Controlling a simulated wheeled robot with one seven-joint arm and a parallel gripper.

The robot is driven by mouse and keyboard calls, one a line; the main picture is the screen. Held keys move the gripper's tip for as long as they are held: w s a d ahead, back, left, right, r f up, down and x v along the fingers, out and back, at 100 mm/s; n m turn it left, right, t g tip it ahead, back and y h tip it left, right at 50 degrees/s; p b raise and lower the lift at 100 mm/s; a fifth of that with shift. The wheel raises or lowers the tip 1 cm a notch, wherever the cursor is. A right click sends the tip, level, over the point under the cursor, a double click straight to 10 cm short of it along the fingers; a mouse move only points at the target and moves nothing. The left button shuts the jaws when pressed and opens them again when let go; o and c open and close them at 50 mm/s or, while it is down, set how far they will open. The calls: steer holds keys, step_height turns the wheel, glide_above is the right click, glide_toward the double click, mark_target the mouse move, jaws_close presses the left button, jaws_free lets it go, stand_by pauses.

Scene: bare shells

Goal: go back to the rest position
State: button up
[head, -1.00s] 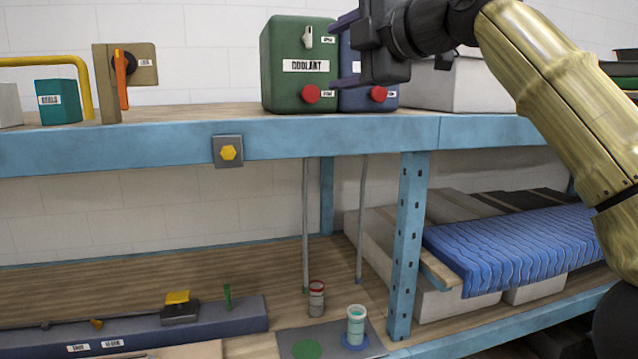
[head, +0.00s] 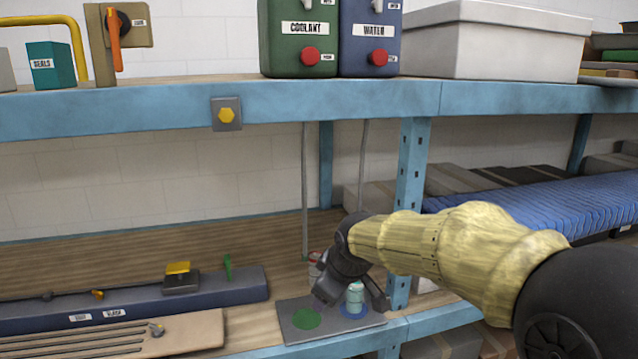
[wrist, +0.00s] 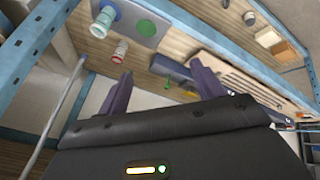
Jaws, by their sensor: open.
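My gripper (head: 350,294) is in front of the lower shelf's grey pad, low and near the front edge in the head view. In the wrist view its two purple fingers (wrist: 162,88) stand wide apart with nothing between them. A cup with teal contents (head: 355,297) stands on the blue spot of the pad (head: 296,328), partly covered by my gripper. The red-rimmed cup (head: 314,268) behind is mostly hidden. Both cups also show in the wrist view, the teal one (wrist: 104,18) and the red-rimmed one (wrist: 120,51), clear of the fingers.
The upper shelf's blue beam (head: 330,101) runs above my arm. A blue post (head: 411,165) and two thin pipes (head: 305,190) stand close by. Coolant (head: 300,48) and water (head: 369,48) dispensers stand above. A blue rail block (head: 130,300) and slatted board (head: 160,335) lie left.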

steer(key=s+d+f+m+g+h, duration=0.1)
steer(key=s+d+f+m, duration=0.4)
steer(key=s+f, duration=0.3)
steer(key=s+d+f+m+g+h+b, duration=0.1)
steer(key=s+d+f+m+g, duration=0.1)
steer(key=s+d+f+m, duration=0.4)
steer(key=s+d+f, duration=0.1)
steer(key=s+f, duration=0.2)
steer(key=s, duration=0.1)
steer(key=shift+d+f, duration=0.2)
steer(key=shift+d, duration=0.2)
steer(key=shift+s, duration=0.1)
